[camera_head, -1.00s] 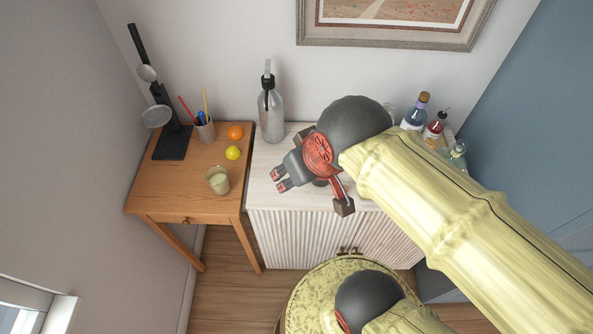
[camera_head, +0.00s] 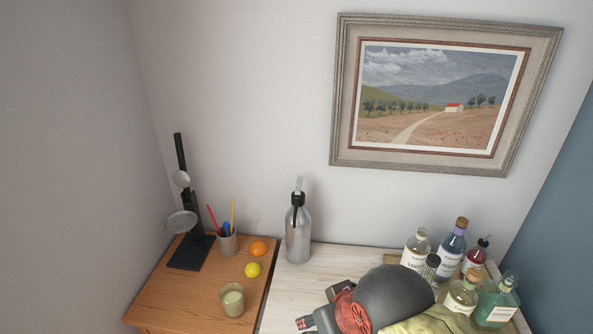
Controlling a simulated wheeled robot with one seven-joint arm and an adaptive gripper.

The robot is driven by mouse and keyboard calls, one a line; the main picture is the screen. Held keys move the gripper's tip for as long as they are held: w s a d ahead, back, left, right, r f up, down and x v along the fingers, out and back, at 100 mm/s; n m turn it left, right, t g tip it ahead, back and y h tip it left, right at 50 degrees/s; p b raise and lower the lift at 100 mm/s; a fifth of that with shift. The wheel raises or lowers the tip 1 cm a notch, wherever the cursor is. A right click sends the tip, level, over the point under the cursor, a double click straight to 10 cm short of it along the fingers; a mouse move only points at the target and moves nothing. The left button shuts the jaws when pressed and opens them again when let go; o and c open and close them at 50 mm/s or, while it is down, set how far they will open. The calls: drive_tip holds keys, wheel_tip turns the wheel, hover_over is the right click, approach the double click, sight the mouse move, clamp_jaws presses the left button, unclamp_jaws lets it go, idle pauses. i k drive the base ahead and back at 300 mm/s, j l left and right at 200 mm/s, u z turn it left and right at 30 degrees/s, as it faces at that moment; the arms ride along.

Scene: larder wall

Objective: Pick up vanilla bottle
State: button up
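The vanilla bottle (camera_head: 414,251) is clear, with a white label that reads "VANI" in its visible part. It stands upright at the left back of a bottle group on the right of the pale cabinet. A small dark-capped bottle (camera_head: 431,268) partly covers its right side. My gripper (camera_head: 306,324) is at the bottom edge, to the left of the bottle and apart from it. Only one fingertip shows clearly, so its opening is hidden. My dark wrist is just in front of the bottle group and hides its lower left part.
A purple bottle (camera_head: 451,249), a red one (camera_head: 475,258), a pale one (camera_head: 461,295) and a green one (camera_head: 496,302) crowd close by. A grey pump bottle (camera_head: 298,238) stands on the pale cabinet top (camera_head: 310,275). A framed picture (camera_head: 440,171) hangs above.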

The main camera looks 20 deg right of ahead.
sight(417, 247)
drive_tip(key=z, duration=1.45)
